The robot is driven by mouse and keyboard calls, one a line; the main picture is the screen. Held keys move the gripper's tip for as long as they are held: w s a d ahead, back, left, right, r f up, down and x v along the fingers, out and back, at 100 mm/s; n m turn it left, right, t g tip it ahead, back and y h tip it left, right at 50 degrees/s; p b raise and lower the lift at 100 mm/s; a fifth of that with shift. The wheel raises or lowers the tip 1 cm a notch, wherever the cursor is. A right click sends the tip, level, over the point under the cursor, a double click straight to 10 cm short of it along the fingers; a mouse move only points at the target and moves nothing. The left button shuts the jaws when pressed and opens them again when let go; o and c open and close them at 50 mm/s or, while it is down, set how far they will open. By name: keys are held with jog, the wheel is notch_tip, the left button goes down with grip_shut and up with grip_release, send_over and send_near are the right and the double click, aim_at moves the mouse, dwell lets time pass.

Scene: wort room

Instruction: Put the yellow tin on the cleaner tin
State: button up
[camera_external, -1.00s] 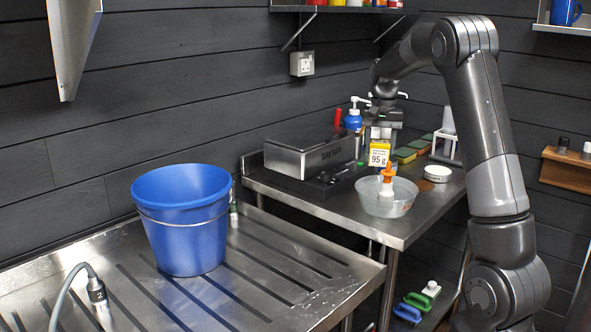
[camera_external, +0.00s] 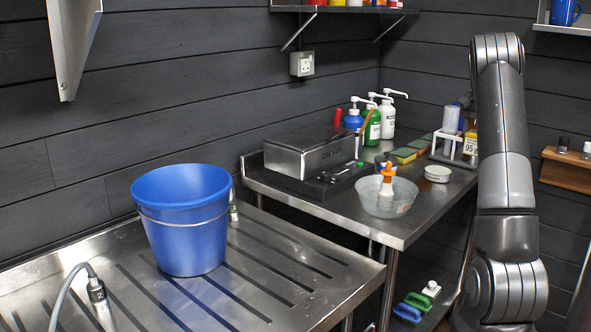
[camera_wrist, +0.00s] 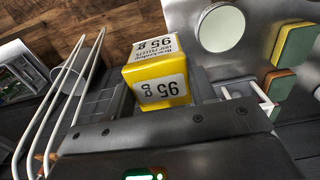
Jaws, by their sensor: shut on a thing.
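The yellow tin, with a white "95 g" label, is in my gripper; in the wrist view the tin (camera_wrist: 155,78) sits between the fingers of my gripper (camera_wrist: 160,92). In the external view only part of the tin (camera_external: 471,150) shows beside my arm, which hides the gripper there. A low round tin with a pale lid (camera_external: 437,173), which may be the cleaner tin, stands on the steel counter; its label is unreadable. It also shows at the top of the wrist view (camera_wrist: 222,27), apart from the yellow tin.
A white rack (camera_external: 453,146) and several sponges (camera_external: 404,155) stand near the round tin. A clear bowl (camera_external: 385,195) holding an orange-topped bottle is at the counter's front. Pump bottles (camera_external: 388,118) stand at the back. A blue bucket (camera_external: 183,220) stands on the left bench.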

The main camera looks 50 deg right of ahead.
jog(key=w+f, duration=0.1)
jog(key=w, duration=0.2)
jog(key=w+f, duration=0.4)
jog(key=w, duration=0.1)
jog(key=shift+w+a+f, duration=0.1)
jog(key=shift+w+a, duration=0.25)
jog(key=shift+f, duration=2)
jog(key=shift+f, duration=0.1)
jog(key=o, duration=1)
notch_tip(320, 180, up, 12)
jog(key=shift+r, duration=0.15)
